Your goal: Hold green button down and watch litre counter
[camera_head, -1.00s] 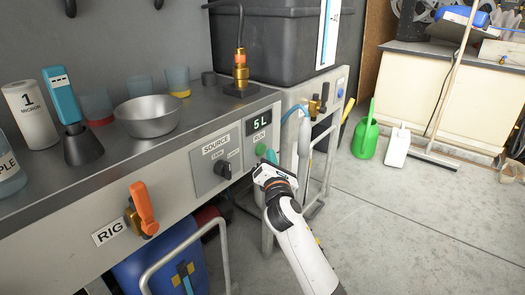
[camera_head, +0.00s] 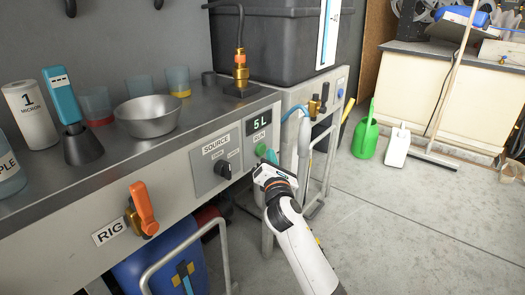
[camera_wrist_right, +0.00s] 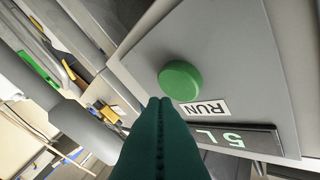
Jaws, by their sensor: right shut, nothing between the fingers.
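The green button (camera_head: 261,149) is on the front panel of the bench, under the litre counter (camera_head: 259,124), which reads 5 L. In the right wrist view the round button (camera_wrist_right: 180,78) shows whole, with the RUN label (camera_wrist_right: 205,107) and the counter (camera_wrist_right: 232,138) beside it. My right gripper (camera_head: 270,156) is shut and empty, its fingers close to the button at its lower right. In the wrist view its dark green fingertips (camera_wrist_right: 160,101) lie just beside the button's edge; I cannot tell whether they touch it. My left gripper is out of view.
The SOURCE knob (camera_head: 222,169) is left of the button, and the orange RIG valve handle (camera_head: 143,208) is farther left. A metal rail frame (camera_head: 327,165) and a hose stand close to the right of my gripper. Open floor (camera_head: 400,225) lies to the right.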

